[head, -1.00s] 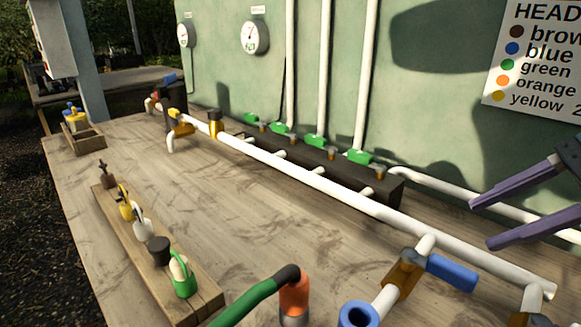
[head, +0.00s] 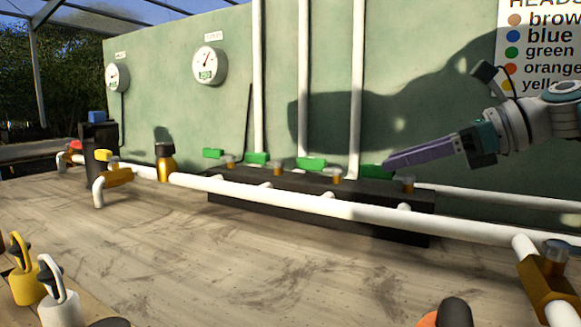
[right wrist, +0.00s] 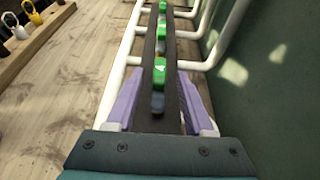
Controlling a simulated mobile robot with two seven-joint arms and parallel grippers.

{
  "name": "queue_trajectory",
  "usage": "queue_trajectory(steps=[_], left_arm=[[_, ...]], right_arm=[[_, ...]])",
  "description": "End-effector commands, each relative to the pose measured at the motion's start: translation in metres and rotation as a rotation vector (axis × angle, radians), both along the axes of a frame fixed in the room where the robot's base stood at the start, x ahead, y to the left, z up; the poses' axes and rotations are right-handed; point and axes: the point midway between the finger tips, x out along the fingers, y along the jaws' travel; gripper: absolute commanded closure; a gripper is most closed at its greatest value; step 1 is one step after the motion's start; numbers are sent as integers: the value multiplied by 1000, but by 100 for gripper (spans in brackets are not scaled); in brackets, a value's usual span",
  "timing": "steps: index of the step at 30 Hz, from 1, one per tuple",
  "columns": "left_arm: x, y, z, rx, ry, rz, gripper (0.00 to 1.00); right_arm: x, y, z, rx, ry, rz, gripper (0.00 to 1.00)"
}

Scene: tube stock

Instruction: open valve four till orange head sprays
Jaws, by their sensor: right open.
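Several green valve handles stand in a row on a black manifold (head: 320,213), with grey-capped brass stems beside them. The rightmost green handle (head: 375,171) is beside the tips of my right gripper (head: 390,163), which reaches in from the right with its purple fingers. In the right wrist view the fingers (right wrist: 157,78) are apart, one on each side of the manifold line, with the nearest green handle (right wrist: 160,70) between their tips; nothing is gripped. An orange part (head: 427,320) with a dark top is cut off at the bottom edge. No spray shows. My left gripper is out of view.
A long white pipe (head: 300,203) runs in front of the manifold. White risers (head: 303,80) climb the green wall, which carries two gauges (head: 210,66) and a colour list sign (head: 540,45). Yellow and white heads (head: 60,305) stand at lower left. The middle tabletop is clear.

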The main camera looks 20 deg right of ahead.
Motion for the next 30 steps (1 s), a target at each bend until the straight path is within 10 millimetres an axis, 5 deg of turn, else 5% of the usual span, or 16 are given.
queue_trajectory(steps=[15,30], left_arm=[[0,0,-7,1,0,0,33],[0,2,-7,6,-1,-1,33]], right_arm=[[19,16,-11,-3,0,1,48],[19,16,-11,-3,0,1,100]])
